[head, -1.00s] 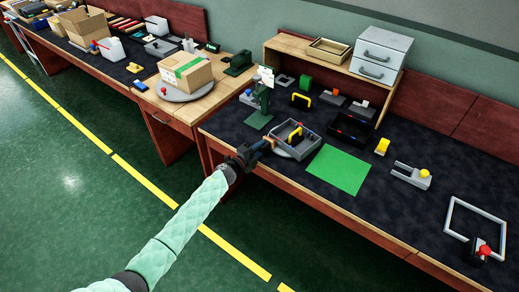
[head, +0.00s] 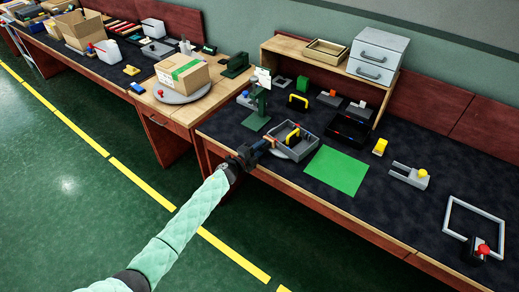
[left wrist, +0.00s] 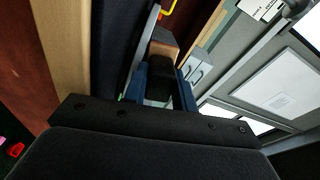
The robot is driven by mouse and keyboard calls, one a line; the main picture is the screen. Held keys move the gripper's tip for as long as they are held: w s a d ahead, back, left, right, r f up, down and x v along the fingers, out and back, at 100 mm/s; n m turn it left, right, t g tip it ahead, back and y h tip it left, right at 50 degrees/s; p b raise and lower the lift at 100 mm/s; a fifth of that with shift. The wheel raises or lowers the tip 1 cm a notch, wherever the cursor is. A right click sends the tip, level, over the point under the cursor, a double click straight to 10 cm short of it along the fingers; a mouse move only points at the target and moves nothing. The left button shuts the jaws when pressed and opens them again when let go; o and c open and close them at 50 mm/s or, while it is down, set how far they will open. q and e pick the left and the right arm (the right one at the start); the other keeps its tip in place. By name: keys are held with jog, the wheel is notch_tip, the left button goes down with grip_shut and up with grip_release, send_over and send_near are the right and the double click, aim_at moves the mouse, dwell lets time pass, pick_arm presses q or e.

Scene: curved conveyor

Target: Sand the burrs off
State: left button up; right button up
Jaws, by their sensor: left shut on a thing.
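My left gripper (head: 262,146) is at the front edge of the dark work surface, at the left side of a grey open tray (head: 308,154). It is shut on a small dark block with a brown face (left wrist: 164,46), which shows between the blue fingers in the left wrist view. A pale, flat, rounded piece (head: 281,154) lies by the tray's front-left corner, partly hidden by the gripper and tray. A black tool with a yellow handle (head: 292,135) is in the tray. Burrs are too small to make out. My right gripper is not in view.
A green mat (head: 337,170) lies right of the tray. A green stand (head: 258,112) is behind the gripper.

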pick_arm(q)
jog(key=shift+s+d+p, duration=0.6)
jog(key=shift+s+d, duration=0.75)
jog(key=shift+s, duration=0.15)
jog(key=shift+w, duration=0.1)
jog(key=shift+w+a+b, duration=0.6)
jog(key=shift+w+a, duration=0.65)
jog(key=shift+w, duration=0.3)
jog(key=shift+c, duration=0.3)
jog(key=shift+r, duration=0.1)
jog(key=shift+s, duration=0.1)
jog(key=shift+p+v, duration=0.5)
jog(key=shift+v, duration=1)
jog(key=shift+p+v, duration=0.3)
jog(key=shift+v, duration=1.15)
